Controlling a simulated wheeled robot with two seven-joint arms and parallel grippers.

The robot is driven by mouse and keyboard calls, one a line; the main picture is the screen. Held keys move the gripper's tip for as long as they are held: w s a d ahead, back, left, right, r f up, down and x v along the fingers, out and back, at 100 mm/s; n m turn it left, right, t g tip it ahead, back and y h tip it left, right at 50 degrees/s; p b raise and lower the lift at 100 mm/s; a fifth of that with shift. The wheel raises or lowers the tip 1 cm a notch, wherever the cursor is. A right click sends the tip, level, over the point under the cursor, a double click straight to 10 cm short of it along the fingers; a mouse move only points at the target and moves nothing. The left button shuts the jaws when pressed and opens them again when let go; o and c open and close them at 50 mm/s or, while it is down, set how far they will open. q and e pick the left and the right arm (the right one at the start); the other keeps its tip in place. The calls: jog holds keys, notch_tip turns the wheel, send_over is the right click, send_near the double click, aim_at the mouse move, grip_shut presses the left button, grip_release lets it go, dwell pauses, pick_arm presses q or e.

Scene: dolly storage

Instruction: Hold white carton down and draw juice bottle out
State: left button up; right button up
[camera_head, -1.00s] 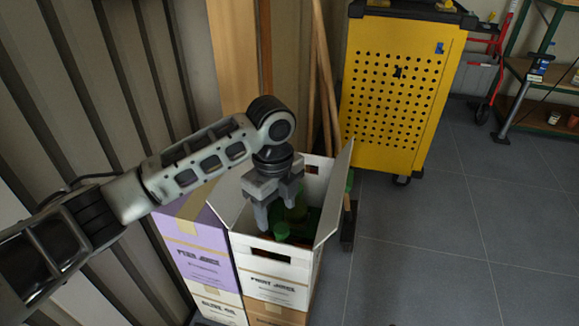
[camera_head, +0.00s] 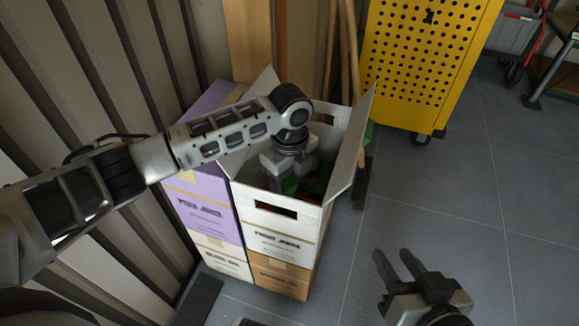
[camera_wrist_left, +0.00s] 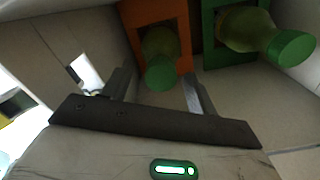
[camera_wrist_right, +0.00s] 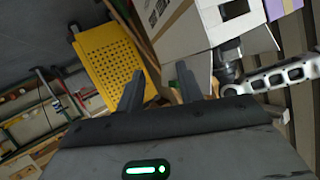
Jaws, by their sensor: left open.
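The white carton (camera_head: 282,238) stands open on top of a brown box, its flaps spread. My left gripper (camera_head: 287,182) reaches down into it. In the left wrist view its open fingers (camera_wrist_left: 160,92) lie on either side of a green-capped juice bottle (camera_wrist_left: 160,68); contact cannot be told. A second green-capped bottle (camera_wrist_left: 285,46) stands to the right in a green divider. In the head view the bottles are mostly hidden by the gripper. My right gripper (camera_head: 394,257) is open and empty, right of the carton and clear of it. The carton also shows in the right wrist view (camera_wrist_right: 190,35).
A purple box (camera_head: 208,215) stands against the carton's left side, near the corrugated wall (camera_head: 110,85). A yellow perforated cabinet (camera_head: 425,60) and leaning wooden poles (camera_head: 345,50) are behind. The grey floor (camera_head: 470,215) to the right is clear.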

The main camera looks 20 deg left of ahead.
pick_arm(q)
notch_tip(320, 180, down, 3)
jog(key=shift+r+b, duration=0.15)
jog(key=shift+b, duration=0.2)
pick_arm(e)
jog(key=shift+s+a+r+t+y, duration=0.15)
jog(key=shift+a+r+t+y, duration=0.15)
jog(key=shift+r, duration=0.3)
jog(key=shift+d, duration=0.1)
